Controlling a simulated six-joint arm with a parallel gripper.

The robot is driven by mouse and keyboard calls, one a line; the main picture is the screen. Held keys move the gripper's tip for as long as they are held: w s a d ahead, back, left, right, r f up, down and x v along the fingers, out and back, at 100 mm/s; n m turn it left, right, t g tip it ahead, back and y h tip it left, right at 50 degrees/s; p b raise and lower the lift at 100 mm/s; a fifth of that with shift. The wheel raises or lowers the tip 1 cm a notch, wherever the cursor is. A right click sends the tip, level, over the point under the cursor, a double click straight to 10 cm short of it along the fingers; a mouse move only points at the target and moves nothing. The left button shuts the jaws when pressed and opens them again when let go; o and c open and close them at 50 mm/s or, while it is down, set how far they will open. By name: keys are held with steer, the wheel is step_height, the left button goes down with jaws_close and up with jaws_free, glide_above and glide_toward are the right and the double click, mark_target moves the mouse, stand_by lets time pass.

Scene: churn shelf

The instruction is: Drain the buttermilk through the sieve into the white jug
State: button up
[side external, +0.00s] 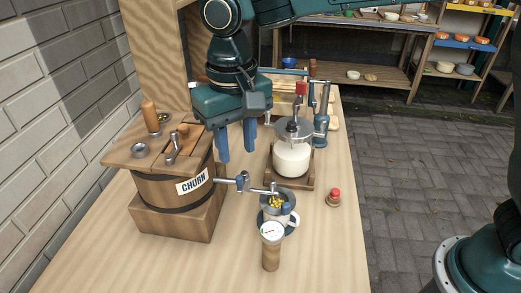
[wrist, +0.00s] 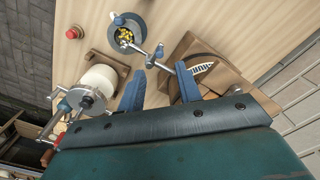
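The wooden churn (side external: 160,190) with a "CHURN" label stands at the left of the table. Its metal drain pipe (side external: 255,187), with a blue-handled tap (side external: 240,182), reaches out over the sieve (side external: 266,205). The sieve holds yellow bits and also shows in the wrist view (wrist: 115,40). The white jug (side external: 294,219) is mostly hidden under the sieve. No stream of buttermilk is visible. My gripper (side external: 236,156) is open and empty, pointing down above the table between the churn and the glass jar; both fingers also show in the wrist view (wrist: 159,92).
A glass jar of white liquid (side external: 293,160) with a metal crank top stands behind the sieve. A dial gauge on a wooden post (side external: 271,250) stands in front. A small red-topped item (side external: 334,198) sits at the right. The table's front right is clear.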

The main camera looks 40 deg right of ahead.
mark_target(239, 176)
step_height(239, 176, up, 7)
steer(key=shift+r, duration=0.15)
stand_by(0.5)
steer(key=s+d+r+t, duration=0.15)
steer(key=s+d, duration=0.25)
steer(key=d, duration=0.5)
steer(key=s+d+r+t, duration=0.15)
steer(key=s+d, duration=0.25)
steer(key=d, duration=0.4)
steer(key=s+d+f+t, duration=0.2)
steer(key=s+d+f, duration=0.5)
steer(key=s+d, duration=0.3)
steer(key=s, duration=0.3)
steer(key=shift+d+f+t, duration=0.15)
steer(key=shift+d+t, duration=0.15)
steer(key=shift+d, duration=0.05)
steer(key=shift+c, duration=0.3)
